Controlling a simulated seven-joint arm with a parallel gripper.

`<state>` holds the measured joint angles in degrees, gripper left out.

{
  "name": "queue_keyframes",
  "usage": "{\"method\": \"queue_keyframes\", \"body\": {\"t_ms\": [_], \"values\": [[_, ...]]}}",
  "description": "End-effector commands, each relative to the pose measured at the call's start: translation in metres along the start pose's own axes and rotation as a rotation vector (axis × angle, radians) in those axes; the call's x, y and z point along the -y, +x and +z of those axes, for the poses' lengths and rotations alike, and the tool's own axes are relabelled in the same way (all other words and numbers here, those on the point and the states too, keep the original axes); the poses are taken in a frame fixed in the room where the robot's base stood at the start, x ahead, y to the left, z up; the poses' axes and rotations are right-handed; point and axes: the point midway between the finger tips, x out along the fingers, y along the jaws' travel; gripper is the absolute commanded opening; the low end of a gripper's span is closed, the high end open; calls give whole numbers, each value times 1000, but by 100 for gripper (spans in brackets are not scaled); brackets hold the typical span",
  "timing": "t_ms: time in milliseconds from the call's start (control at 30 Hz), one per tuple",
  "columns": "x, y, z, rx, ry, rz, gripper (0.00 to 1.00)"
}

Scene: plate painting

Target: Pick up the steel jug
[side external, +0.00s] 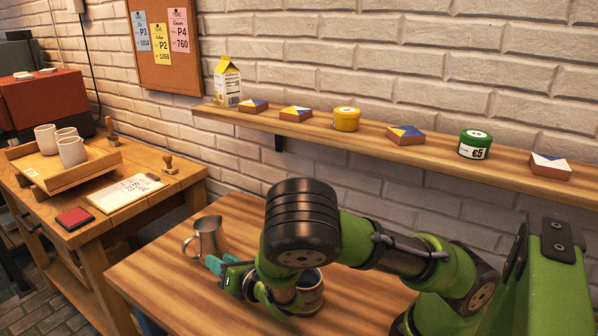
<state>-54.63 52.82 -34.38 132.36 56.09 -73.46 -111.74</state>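The steel jug (209,237) stands upright on the wooden table, left of my arm, with its handle towards the left. My gripper (222,268) is low over the table, just in front of the jug's base in the picture, with teal fingertips pointing left. I cannot tell whether the fingers touch the jug or how far apart they are, as my wrist and arm hide part of the gripper.
A round metallic vessel (312,293) stands partly hidden behind my wrist. The wooden table (150,268) is clear at its left. A wall shelf (372,140) behind holds a carton (227,84), tins and small boxes. A side table at left holds a tray (38,172) with cups.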

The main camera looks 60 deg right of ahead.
Motion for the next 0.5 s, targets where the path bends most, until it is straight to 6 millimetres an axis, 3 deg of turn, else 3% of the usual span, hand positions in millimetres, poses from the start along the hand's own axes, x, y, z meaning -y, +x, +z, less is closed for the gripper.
{"method": "queue_keyframes", "body": {"t_ms": [100, 200, 333, 500], "values": [[-13, -3, -9, 78, -312, 109, 37], [-20, -6, -11, 126, -464, 161, 37], [-25, -2, -11, 153, -535, 186, 37], [-31, 26, -8, 154, -533, 185, 37]]}}
